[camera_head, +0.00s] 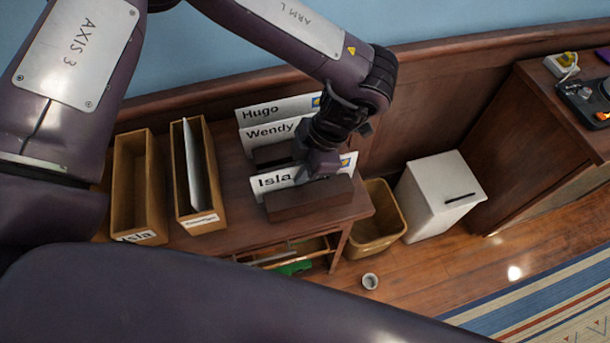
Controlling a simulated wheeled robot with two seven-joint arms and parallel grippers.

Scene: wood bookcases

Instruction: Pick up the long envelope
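Several white envelopes stand on edge on a dark wood table, labelled Hugo (263,114), Wendy (268,133) and Isla (268,182). The Isla envelope is long and stands in a dark wooden holder (308,198); a blue and yellow stamp shows at its right end. My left gripper (318,170) points down over the middle of the Isla envelope, its fingers at the upper edge and covering part of it. Whether the fingers are closed on the paper cannot be told. My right gripper is not in view.
Two narrow wooden bins stand at the left: an empty one labelled Isla (136,190) and one holding a white sheet (198,175). Right of the table are a tan waste bin (378,240) and a white box (436,205). A small cup (370,281) is on the floor.

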